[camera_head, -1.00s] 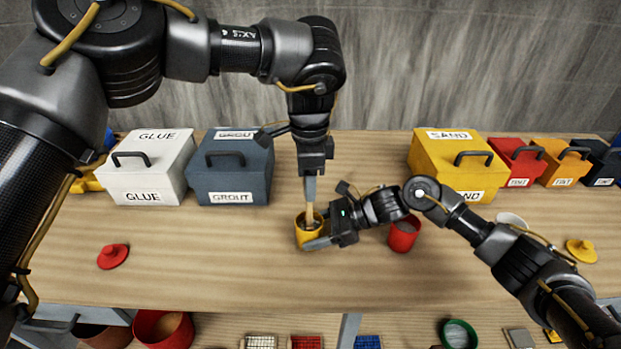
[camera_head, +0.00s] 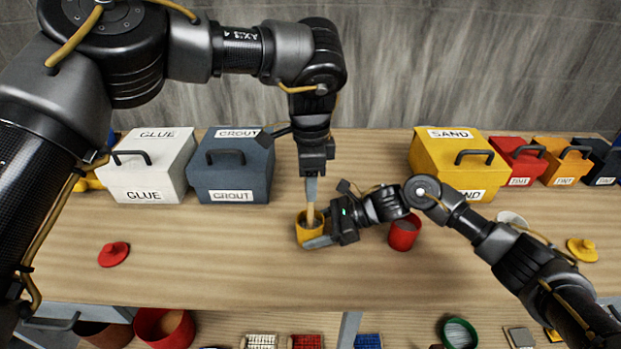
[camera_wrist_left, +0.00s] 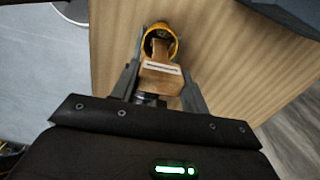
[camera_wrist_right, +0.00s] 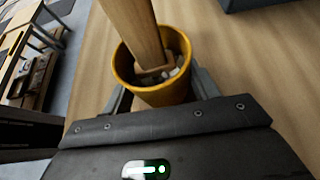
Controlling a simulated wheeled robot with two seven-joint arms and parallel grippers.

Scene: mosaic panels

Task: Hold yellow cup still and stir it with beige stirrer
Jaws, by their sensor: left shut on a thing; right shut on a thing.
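The yellow cup (camera_head: 307,236) stands upright on the table in the head view, and it also shows in the right wrist view (camera_wrist_right: 152,94). My right gripper (camera_head: 318,241) is shut on the cup from the right side. The beige stirrer (camera_head: 310,213) stands in the cup with its lower end inside; it also shows in the right wrist view (camera_wrist_right: 134,28). My left gripper (camera_head: 312,188) is shut on the stirrer's top, above the cup. In the right wrist view, pale and dark bits lie in the cup around the stirrer's end.
A red cup (camera_head: 403,234) stands just right of my right gripper. White glue (camera_head: 148,168), blue-grey grout (camera_head: 232,168) and yellow sand (camera_head: 440,158) boxes line the back. The table's front middle is clear.

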